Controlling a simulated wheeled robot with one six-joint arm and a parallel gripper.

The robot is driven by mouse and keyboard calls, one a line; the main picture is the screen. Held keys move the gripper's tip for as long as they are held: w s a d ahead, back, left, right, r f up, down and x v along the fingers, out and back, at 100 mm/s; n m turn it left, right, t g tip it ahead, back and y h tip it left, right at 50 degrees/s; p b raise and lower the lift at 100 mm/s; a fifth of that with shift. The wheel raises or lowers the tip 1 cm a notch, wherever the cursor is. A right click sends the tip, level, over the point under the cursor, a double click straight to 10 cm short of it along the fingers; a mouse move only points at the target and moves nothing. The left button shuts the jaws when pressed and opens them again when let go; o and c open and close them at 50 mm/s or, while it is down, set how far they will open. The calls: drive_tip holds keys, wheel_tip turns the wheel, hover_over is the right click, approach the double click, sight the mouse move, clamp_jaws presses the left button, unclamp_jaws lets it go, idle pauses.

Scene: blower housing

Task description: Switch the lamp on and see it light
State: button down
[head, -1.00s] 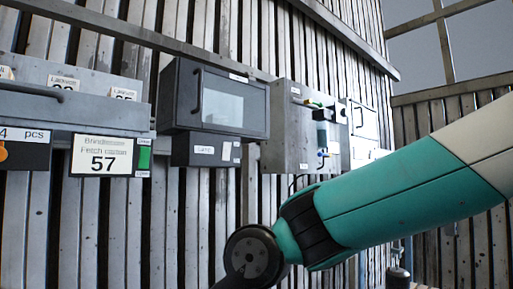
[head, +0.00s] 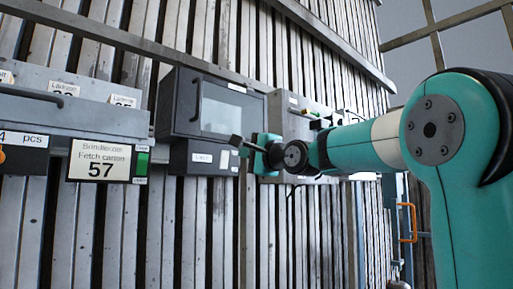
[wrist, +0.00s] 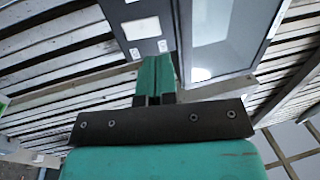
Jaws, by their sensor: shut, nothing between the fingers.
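The dark switch box (head: 184,158) hangs under a dark cabinet on the slatted wall. It carries a white label, seemingly reading "Lamp" (head: 202,157), and a small pale switch plate (head: 224,160) at its right. My gripper (head: 238,142) is shut and empty, in front of the box's right end in the head view and partly overlapping it. In the wrist view the shut fingers (wrist: 155,70) point at the box's face (wrist: 118,12), near small white marks beside its label. I cannot tell whether they touch. No lit lamp can be made out.
The dark cabinet (head: 180,100) has a pale window (head: 222,112) and a handle. A grey panel with fittings (head: 285,103) is to its right, behind my arm. The wall below is clear.

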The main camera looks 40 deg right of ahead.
sight(222, 146)
drive_tip(key=w+p, duration=0.1)
drive_tip(key=w, duration=0.2)
drive_tip(key=w+r+p, duration=0.1)
drive_tip(key=w+p, duration=0.1)
drive_tip(key=w, duration=0.1)
drive_tip(key=shift+w+a+r, duration=0.1)
drive_tip(key=shift+w+r, duration=0.1)
drive_tip(key=shift+w+p, duration=0.3)
drive_tip(key=shift+w, duration=0.4)
drive_tip(key=r+p, duration=0.1)
drive_tip(key=p, duration=0.1)
drive_tip(key=shift+w+g+p, duration=0.3)
drive_tip(key=shift+g, duration=0.1)
drive_tip(key=shift+w+g+p, duration=0.15)
drive_tip(key=shift+g+p, duration=0.15)
drive_tip(key=shift+p, duration=0.15)
drive_tip(key=shift+b, duration=0.4)
drive_tip(key=shift+a+r, duration=0.1)
drive_tip(key=shift+r, duration=0.15)
